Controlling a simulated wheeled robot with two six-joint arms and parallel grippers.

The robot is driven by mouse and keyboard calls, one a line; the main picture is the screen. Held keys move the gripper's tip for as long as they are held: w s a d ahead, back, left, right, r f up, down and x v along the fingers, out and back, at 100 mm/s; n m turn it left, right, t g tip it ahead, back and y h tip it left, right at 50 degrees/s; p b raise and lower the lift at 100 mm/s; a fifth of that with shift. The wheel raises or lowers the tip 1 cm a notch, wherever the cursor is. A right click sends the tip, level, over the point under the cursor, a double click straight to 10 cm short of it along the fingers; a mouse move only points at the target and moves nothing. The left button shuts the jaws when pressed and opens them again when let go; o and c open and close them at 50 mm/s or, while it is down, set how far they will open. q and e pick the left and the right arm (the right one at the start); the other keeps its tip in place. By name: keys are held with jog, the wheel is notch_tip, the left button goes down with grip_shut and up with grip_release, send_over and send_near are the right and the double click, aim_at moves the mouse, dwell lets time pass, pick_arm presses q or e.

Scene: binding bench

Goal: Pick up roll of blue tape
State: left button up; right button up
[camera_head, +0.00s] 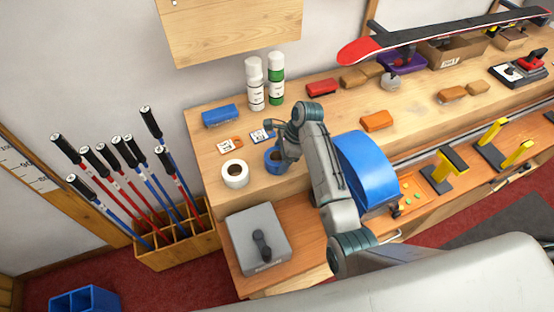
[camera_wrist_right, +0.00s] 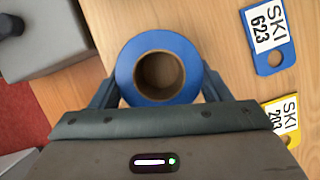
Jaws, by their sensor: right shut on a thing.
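The roll of blue tape (camera_head: 273,166) is at the left part of the bench, with its round opening facing up. In the right wrist view the blue roll (camera_wrist_right: 191,69) shows a brown core and sits between the two fingers. My right gripper (camera_head: 279,155) is shut on it, one finger on each side; the gripper also shows in the right wrist view (camera_wrist_right: 159,88). I cannot tell whether the roll touches the bench top. My left gripper is not in view.
A white tape roll (camera_head: 235,173) stands just left of the blue one. A grey box with a black knob (camera_head: 258,238) is in front. Ski tags (camera_head: 229,145), a blue block (camera_head: 219,115) and two spray cans (camera_head: 255,85) lie or stand behind.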

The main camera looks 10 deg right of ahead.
jog(key=shift+f, duration=0.1)
jog(key=shift+w, duration=0.1)
pick_arm(q)
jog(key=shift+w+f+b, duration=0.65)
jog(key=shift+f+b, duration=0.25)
jog(key=shift+b, duration=0.05)
pick_arm(e)
notch_tip(320, 180, up, 10)
